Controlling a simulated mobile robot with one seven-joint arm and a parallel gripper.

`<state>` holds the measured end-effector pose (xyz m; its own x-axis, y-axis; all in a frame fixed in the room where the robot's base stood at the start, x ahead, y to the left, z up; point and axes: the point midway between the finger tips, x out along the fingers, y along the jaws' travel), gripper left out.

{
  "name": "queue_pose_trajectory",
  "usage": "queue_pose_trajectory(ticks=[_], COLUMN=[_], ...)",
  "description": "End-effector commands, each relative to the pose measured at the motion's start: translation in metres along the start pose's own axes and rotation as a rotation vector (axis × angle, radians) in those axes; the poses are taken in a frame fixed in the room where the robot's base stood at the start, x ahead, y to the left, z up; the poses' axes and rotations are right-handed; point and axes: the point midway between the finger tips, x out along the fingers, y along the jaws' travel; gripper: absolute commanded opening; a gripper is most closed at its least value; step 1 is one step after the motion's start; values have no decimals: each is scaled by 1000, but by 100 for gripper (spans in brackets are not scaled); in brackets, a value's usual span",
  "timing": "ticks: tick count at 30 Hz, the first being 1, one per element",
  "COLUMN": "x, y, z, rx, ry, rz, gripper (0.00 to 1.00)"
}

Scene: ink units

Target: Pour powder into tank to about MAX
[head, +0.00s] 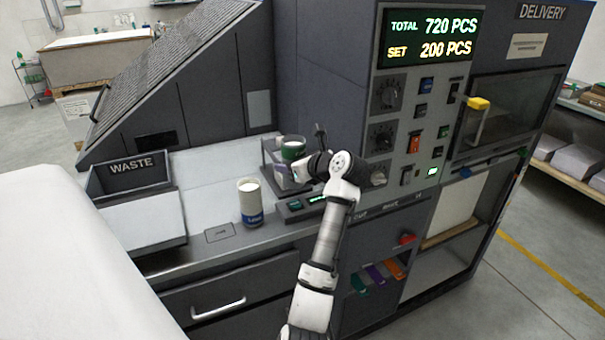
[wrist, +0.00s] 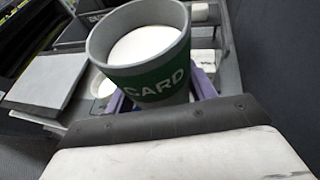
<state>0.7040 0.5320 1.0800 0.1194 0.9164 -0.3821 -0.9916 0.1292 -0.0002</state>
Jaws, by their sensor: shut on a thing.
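My gripper (head: 297,165) is shut on a grey cup with a green band (head: 292,147), over the back of the counter. In the wrist view the cup's band (wrist: 155,82) reads CARD, and white powder (wrist: 146,45) shows inside, below the rim. The cup looks about upright. Purple finger parts of my gripper (wrist: 160,100) show on both sides of it. A clear-walled box (head: 271,165), perhaps the tank, stands at or just behind the cup. My gripper and the cup hide much of it, and I see no MAX mark.
A cup with a blue band (head: 251,203) and white contents stands on the counter. A small lit display unit (head: 296,208) lies beside it. The WASTE bin (head: 130,177) is at the left. A tall control panel (head: 410,130) rises close on the right of my gripper.

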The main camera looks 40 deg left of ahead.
Motion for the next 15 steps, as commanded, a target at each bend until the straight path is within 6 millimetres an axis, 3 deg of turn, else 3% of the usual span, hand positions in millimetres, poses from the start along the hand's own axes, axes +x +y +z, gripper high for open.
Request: queue_pose_trajectory(ticks=[15], x=[39], y=[13], z=[49], rx=[-2], ry=[-1], rz=[1], gripper=[30])
